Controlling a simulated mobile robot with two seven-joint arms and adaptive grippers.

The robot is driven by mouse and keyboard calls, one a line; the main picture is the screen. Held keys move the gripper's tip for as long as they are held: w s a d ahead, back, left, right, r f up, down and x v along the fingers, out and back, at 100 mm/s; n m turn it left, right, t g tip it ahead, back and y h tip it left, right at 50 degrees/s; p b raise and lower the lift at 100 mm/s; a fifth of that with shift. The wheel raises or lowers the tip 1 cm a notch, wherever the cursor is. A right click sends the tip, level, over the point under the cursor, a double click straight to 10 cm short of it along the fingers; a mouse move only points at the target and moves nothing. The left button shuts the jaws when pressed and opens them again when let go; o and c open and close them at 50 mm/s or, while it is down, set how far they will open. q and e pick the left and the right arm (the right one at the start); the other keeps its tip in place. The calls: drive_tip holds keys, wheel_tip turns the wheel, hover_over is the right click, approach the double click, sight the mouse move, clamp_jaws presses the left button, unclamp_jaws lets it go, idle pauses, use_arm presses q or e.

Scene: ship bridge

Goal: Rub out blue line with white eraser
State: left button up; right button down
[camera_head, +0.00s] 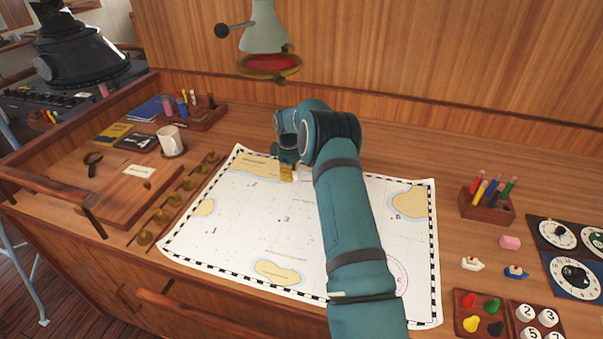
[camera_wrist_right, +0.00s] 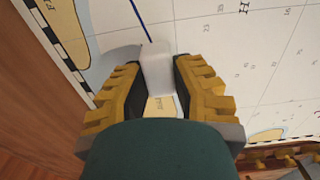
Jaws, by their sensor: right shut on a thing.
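The chart (camera_head: 255,215) lies flat on the wooden desk. My right gripper (camera_head: 288,172) is over its upper part, near a tan land patch. In the right wrist view my right gripper (camera_wrist_right: 160,88) is shut on the white eraser (camera_wrist_right: 156,68), a pale block between the yellow fingers. The blue line (camera_wrist_right: 141,18) is a short dark-blue stroke on the chart. Its near end lies close to the eraser's far end; I cannot tell whether they touch. In the head view I cannot make out the blue line; my right arm covers part of the chart. My left gripper is not in view.
A lamp (camera_head: 265,35) hangs above the chart's far side. A white mug (camera_head: 170,140) and several brass knobs stand left. At right are a pencil box (camera_head: 487,206), a pink block (camera_head: 509,242), small toy boats and coloured pieces in a tray (camera_head: 480,313).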

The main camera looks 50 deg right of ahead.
sight(277, 180)
drive_tip(key=w+a, duration=0.2)
drive_tip(key=w, duration=0.1)
drive_tip(key=shift+w+a, duration=0.1)
drive_tip(key=shift+a, duration=0.3)
drive_tip(key=s+d, duration=0.8)
drive_tip(key=s, duration=0.1)
drive_tip(key=s+d, duration=0.4)
drive_tip(key=shift+s+b, duration=0.3)
drive_tip(key=shift+b, duration=0.1)
drive_tip(key=shift+a+f+b, duration=0.1)
drive_tip(key=shift+f+b, duration=0.2)
drive_tip(key=shift+f, duration=0.2)
idle(2.7)
drive_tip(key=shift+w+a, duration=0.1)
drive_tip(key=shift+w+a, duration=0.75)
drive_tip(key=shift+w, duration=0.1)
drive_tip(key=shift+w+a, duration=0.8)
drive_tip(key=shift+w, duration=0.15)
